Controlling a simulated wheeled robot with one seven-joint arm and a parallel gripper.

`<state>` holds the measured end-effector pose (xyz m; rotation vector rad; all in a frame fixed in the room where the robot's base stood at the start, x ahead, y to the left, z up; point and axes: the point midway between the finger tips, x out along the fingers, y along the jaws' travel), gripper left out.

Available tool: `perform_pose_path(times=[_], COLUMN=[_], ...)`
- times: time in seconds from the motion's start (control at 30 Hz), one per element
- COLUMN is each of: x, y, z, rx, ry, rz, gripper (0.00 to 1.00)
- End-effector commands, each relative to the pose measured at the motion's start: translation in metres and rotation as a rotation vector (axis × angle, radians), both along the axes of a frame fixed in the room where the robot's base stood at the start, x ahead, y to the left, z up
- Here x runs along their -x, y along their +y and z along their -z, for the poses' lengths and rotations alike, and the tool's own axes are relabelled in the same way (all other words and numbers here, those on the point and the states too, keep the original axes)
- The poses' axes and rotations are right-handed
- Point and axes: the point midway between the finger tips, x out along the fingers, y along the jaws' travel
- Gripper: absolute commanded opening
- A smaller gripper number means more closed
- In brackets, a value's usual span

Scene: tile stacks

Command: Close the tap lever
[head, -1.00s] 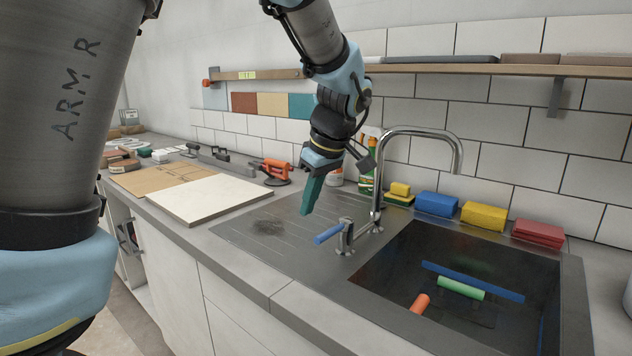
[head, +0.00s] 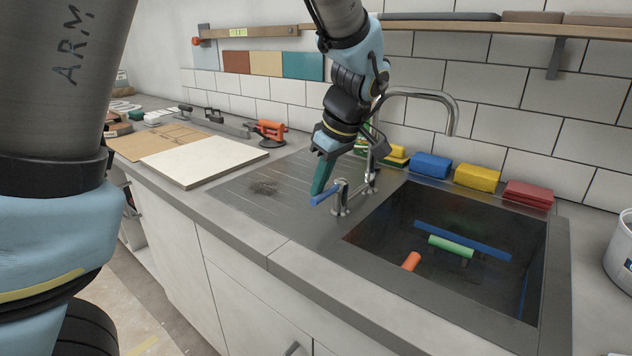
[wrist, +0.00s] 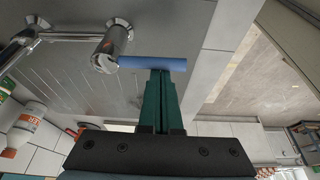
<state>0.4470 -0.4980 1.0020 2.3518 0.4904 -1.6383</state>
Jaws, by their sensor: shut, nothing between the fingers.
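The tap (head: 452,112) is a chrome gooseneck whose spout hangs over the sink. Its lever (head: 322,196) has a blue handle that sticks out to the left of a short chrome post in the head view. In the wrist view the blue lever (wrist: 155,63) runs sideways from the chrome post (wrist: 108,58). My gripper (head: 318,190) has teal fingers that are shut and empty. The fingertips (wrist: 160,72) are right at the lever, near its middle in the wrist view. Whether they touch it I cannot tell. The fingers hide part of the tap's surroundings.
The sink (head: 385,262) holds a blue bar (head: 465,240), a green roll (head: 450,245) and an orange roll (head: 411,261). Blue (head: 431,165), yellow (head: 477,177) and red (head: 528,194) sponges line its back edge. A white board (head: 205,160) lies on the left counter.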

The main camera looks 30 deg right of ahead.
Motion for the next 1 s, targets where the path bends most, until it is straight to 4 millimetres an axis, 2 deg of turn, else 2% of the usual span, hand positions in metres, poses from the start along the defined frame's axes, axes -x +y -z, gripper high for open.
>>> perform_pose_path(times=[0.27,0.5,0.8,1.0], x=[-0.006,-0.046,-0.02,-0.013], y=[0.001,0.01,-0.002,-0.005], z=[-0.001,-0.012,-0.073,-0.096], rx=[0.001,0.003,0.005,0.002], ry=[0.001,0.0,-0.001,0.0], rz=[-0.001,-0.001,0.005,0.003], gripper=[0.0,0.0,0.0,0.0])
